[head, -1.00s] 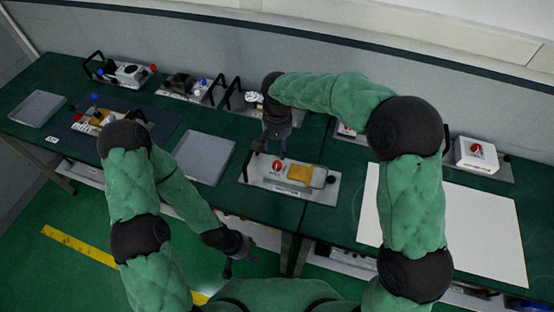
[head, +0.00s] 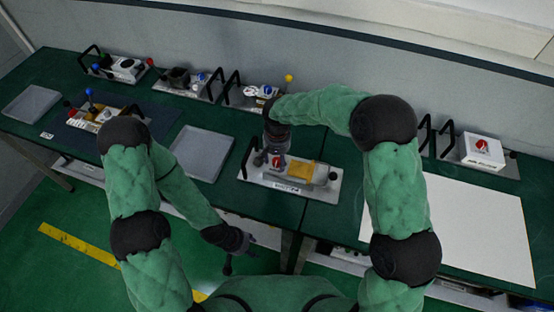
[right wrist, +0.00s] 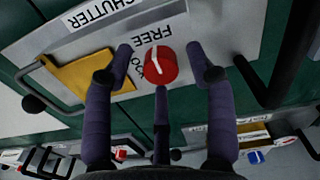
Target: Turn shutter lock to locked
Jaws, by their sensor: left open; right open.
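The shutter lock is a red round knob (right wrist: 161,65) with a white line, on a light metal plate (right wrist: 210,22) with the words SHUTTER and FREE. The line runs roughly toward FREE; another label is partly covered by a finger. In the head view the red knob (head: 278,162) is at the left part of the plate, next to a grey block with a yellow piece (head: 302,171). My right gripper (right wrist: 160,70) is open, its fingers spread around the knob with gaps visible; contact cannot be told. My left gripper (head: 238,256) is open and empty near the table's front edge.
A black handle (head: 249,152) stands at the plate's left end. A grey tray (head: 202,153) lies to the left, a white sheet (head: 470,225) to the right. Several other devices with handles line the back, including a white box with a red dial (head: 483,150).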

